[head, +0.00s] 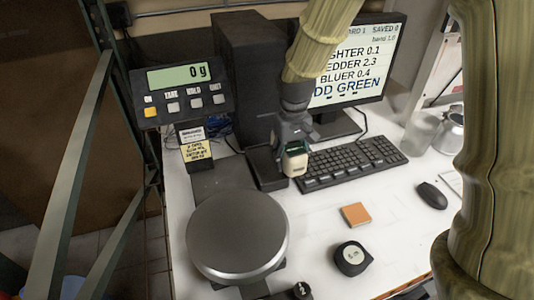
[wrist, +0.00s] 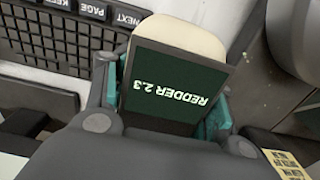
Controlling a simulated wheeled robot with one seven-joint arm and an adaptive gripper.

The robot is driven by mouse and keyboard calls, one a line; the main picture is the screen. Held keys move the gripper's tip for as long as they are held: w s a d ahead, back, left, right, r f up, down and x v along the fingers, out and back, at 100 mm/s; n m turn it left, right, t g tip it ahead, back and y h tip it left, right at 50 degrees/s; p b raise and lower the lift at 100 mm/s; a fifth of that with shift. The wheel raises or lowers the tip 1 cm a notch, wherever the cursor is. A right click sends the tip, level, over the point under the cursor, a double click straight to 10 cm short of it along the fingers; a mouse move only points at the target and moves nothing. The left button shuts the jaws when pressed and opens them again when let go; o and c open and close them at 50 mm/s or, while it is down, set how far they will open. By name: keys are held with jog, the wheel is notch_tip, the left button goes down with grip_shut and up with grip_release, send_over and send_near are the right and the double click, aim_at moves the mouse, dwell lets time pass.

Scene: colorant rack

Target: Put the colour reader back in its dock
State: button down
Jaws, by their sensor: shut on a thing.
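My gripper (head: 294,140) is shut on the colour reader (head: 295,161), a small cream and dark green device. In the wrist view the reader (wrist: 172,75) sits between the teal finger pads, its dark screen reading "REDDER 2.3" upside down and its cream end pointing away. In the head view a low black block (head: 268,168), which looks like the dock, stands just left of the reader, beside the keyboard's left end. The reader overlaps the block's right side in this view. I cannot tell whether they touch, and the block's opening is not clear.
The keyboard (head: 352,163) lies right of the reader, before the monitor (head: 385,60). The scale pan (head: 237,235) is at the front left, below a display (head: 180,90) reading 0 g. An orange block (head: 356,215), tape measure (head: 352,258) and mouse (head: 432,195) lie in front.

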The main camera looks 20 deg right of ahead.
jog(key=p, duration=0.2)
send_over(268, 166)
jog(key=shift+a+f, duration=0.15)
jog(key=shift+f, duration=0.15)
jog(key=shift+f+p, duration=0.75)
jog(key=shift+f, duration=1)
jog(key=c, duration=0.5)
grip_release()
jog(key=shift+f, duration=0.15)
jog(key=shift+s+r+b, duration=0.1)
jog(key=shift+r+b, duration=1.65)
jog(key=shift+r, duration=4.4)
